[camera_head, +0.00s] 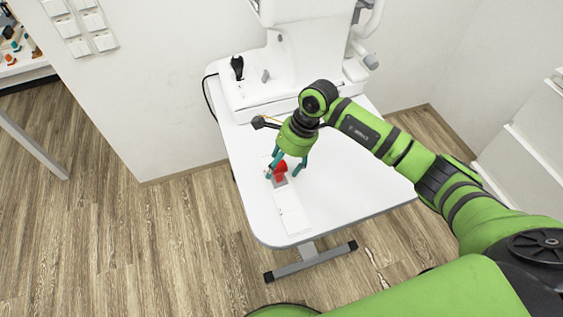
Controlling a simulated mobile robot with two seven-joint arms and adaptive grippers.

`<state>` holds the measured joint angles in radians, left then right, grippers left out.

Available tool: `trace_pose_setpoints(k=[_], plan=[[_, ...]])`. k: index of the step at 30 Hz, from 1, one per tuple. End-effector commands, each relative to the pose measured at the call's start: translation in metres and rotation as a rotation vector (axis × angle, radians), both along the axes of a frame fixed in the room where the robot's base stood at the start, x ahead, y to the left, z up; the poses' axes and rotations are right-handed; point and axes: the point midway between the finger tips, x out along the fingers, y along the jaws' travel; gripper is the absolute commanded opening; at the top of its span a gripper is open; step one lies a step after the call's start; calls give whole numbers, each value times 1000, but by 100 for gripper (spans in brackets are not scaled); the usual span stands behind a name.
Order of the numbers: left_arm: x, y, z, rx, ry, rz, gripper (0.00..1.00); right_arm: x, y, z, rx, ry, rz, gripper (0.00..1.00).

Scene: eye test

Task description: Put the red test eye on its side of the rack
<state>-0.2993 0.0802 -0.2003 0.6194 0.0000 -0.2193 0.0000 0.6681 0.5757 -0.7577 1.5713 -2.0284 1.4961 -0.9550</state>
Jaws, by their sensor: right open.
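The red test eye (281,168) is at the far part of a white rack (292,221), a long flat strip lying on the white table. A small grey piece (280,182) shows just below the red eye, near the rack's middle. My right gripper (284,175) points down over the rack with its teal fingers apart, one on each side of the red eye in the picture. I cannot tell whether the fingers touch the eye. The gripper partly hides the rack's far end. My left gripper is not in view.
A white eye-examination device (290,75) with a black joystick (237,66) stands at the back of the table (345,200). The tabletop right of the rack is clear. White drawers (525,140) stand at the right, and a wall is behind.

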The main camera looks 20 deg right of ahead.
Motion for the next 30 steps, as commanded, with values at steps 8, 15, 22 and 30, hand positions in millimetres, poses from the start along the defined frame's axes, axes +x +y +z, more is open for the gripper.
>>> trace_pose_setpoints(k=[8,15,22,30], plan=[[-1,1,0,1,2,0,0,1,-11,28,-3,-5,-1,70],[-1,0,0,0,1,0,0,-1,-29,77,-2,-5,-1,70],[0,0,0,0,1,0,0,-3,-40,107,0,-2,0,70],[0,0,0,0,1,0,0,-3,-42,113,0,-1,0,70]])
